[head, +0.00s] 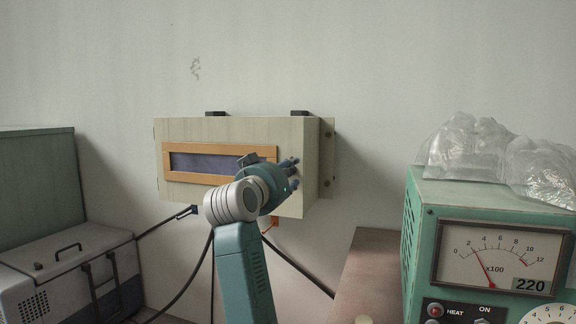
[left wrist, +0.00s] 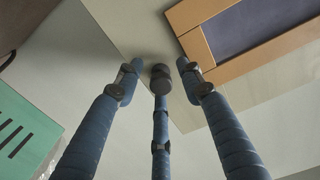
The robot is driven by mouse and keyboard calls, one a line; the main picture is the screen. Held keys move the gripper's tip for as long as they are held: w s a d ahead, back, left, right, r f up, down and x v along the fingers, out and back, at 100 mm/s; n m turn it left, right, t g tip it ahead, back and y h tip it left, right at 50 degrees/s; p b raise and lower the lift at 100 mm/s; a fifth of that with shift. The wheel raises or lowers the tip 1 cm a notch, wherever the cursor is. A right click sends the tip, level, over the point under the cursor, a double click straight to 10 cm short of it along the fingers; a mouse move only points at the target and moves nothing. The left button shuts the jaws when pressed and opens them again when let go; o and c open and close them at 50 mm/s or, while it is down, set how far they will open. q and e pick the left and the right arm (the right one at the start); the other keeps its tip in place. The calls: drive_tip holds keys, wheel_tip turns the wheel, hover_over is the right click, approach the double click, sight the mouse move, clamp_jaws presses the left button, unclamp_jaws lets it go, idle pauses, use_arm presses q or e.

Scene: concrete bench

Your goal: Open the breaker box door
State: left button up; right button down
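The breaker box (head: 235,130) is a beige box mounted on the wall in the middle of the head view. Its front door has a dark window in an orange-brown frame (head: 190,149) and looks shut. My left gripper (head: 291,174) is in front of the door's right part, near its right edge, and hides some of the edge and the frame's corner. In the left wrist view the blue three-fingered gripper (left wrist: 158,78) has its fingers apart with nothing between them. The window frame (left wrist: 196,42) shows beyond the right finger. I cannot tell whether a fingertip touches the box. My right gripper is not in view.
A green meter unit (head: 425,215) with clear plastic bags (head: 468,150) on top stands at the right. A grey case (head: 75,270) and a teal cabinet (head: 40,180) stand at the left. Dark cables (head: 185,280) hang below the box.

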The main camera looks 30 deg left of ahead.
use_arm(q)
drive_tip(key=shift+w, duration=0.25)
drive_tip(key=shift+c, duration=0.8)
clamp_jaws()
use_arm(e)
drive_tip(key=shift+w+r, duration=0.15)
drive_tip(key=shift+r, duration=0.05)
use_arm(q)
drive_tip(key=shift+s+a+f, duration=0.1)
drive_tip(key=shift+a, duration=0.05)
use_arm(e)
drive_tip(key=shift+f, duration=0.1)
